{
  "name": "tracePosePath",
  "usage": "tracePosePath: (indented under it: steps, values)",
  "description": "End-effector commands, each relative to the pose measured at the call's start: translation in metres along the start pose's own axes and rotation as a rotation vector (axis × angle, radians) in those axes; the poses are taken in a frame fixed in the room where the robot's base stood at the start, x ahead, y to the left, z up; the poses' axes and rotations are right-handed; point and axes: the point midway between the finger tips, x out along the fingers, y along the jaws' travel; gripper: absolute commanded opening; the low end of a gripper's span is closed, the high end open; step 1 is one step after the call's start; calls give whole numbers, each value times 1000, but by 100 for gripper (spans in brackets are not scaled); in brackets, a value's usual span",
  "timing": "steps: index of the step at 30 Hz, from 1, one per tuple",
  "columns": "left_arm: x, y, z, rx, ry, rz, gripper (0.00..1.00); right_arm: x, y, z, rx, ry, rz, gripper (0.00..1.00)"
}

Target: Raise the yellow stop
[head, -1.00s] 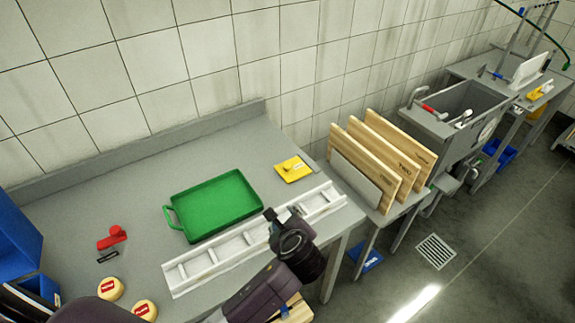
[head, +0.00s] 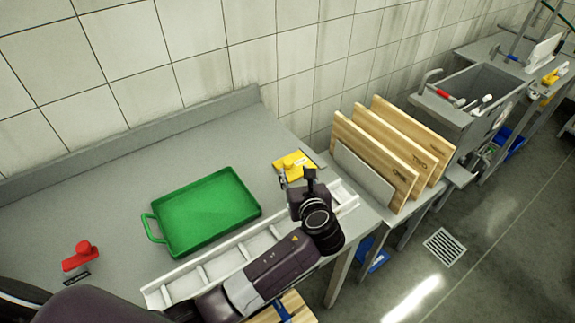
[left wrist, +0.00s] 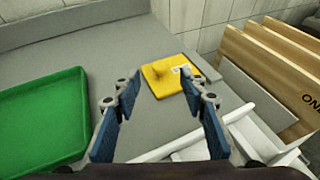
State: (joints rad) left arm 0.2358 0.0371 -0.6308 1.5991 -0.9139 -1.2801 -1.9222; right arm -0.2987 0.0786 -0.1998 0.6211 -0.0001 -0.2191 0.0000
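The yellow stop (head: 293,164) is a flat yellow plate with a knob, lying on the grey table near its right end, by the back. In the left wrist view the yellow stop (left wrist: 168,75) lies ahead of and between my fingers, apart from them. My left gripper (head: 296,178) is just in front of it in the head view and hides part of it. In the left wrist view the left gripper (left wrist: 163,88) has its blue-padded fingers wide apart with nothing between them. My right gripper is not in view.
A green tray (head: 152,216) lies left of the stop. A white ladder-like rack (head: 160,292) runs along the front edge under my arm. Wooden boards (head: 372,160) stand upright to the right. A red stop (head: 80,256) sits at the left. The table's back is clear.

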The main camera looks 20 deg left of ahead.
Motion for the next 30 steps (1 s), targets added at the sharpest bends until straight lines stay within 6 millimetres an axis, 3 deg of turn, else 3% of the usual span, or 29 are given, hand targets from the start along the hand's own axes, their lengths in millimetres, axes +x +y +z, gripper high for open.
tracePosePath:
  steps: [2,8,21,30]
  values:
    - [4,0,-10,1,-1,0,39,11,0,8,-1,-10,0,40]
    - [16,0,-8,2,-2,2,39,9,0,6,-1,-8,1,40]
    - [75,0,-9,1,-1,1,39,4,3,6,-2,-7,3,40]
    - [82,0,-10,-1,0,0,39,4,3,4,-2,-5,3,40]
